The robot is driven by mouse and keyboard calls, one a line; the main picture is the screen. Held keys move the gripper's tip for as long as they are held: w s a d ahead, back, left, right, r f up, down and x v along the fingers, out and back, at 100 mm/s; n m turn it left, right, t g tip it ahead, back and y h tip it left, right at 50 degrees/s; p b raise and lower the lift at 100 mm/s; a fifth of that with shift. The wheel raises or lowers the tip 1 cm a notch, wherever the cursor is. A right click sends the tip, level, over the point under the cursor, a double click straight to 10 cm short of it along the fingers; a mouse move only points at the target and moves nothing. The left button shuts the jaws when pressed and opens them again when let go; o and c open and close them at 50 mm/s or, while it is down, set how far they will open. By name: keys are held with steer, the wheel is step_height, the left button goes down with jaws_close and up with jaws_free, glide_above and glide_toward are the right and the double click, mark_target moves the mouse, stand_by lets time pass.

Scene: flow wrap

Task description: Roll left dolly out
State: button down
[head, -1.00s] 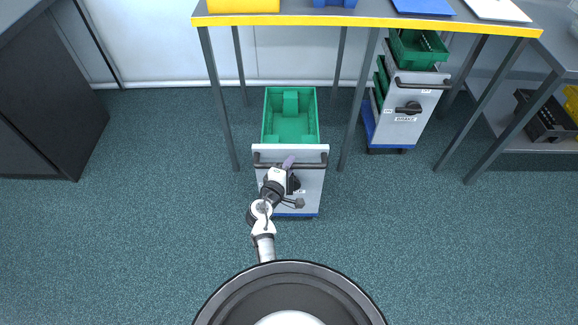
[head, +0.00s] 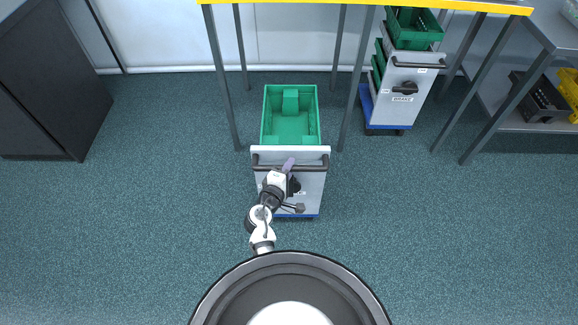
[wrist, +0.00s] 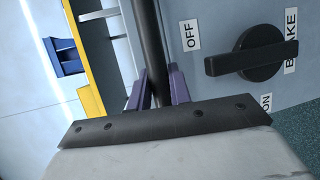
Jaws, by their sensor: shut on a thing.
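The left dolly (head: 262,182) has a grey front panel, a dark horizontal handle bar and a blue base, with a green crate (head: 291,141) on top. It stands mostly in front of the table's legs. My gripper (head: 288,166) is at the handle bar. In the wrist view the purple fingers of my gripper (wrist: 162,85) are shut around the dark handle bar (wrist: 150,45). The black brake knob (wrist: 258,54) sits on the panel beside it, with OFF, ON and BRAKE labels. My arm hides part of the front panel.
The yellow-edged table (head: 370,6) stands behind, with grey legs on either side of the dolly's rear. A second dolly (head: 404,92) stands to the right under the table. A dark cabinet (head: 50,90) is at left. The floor around my base is clear.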

stand_by(0.3)
steer(key=c, duration=1.3)
jaws_free()
steer(key=shift+s, duration=0.15)
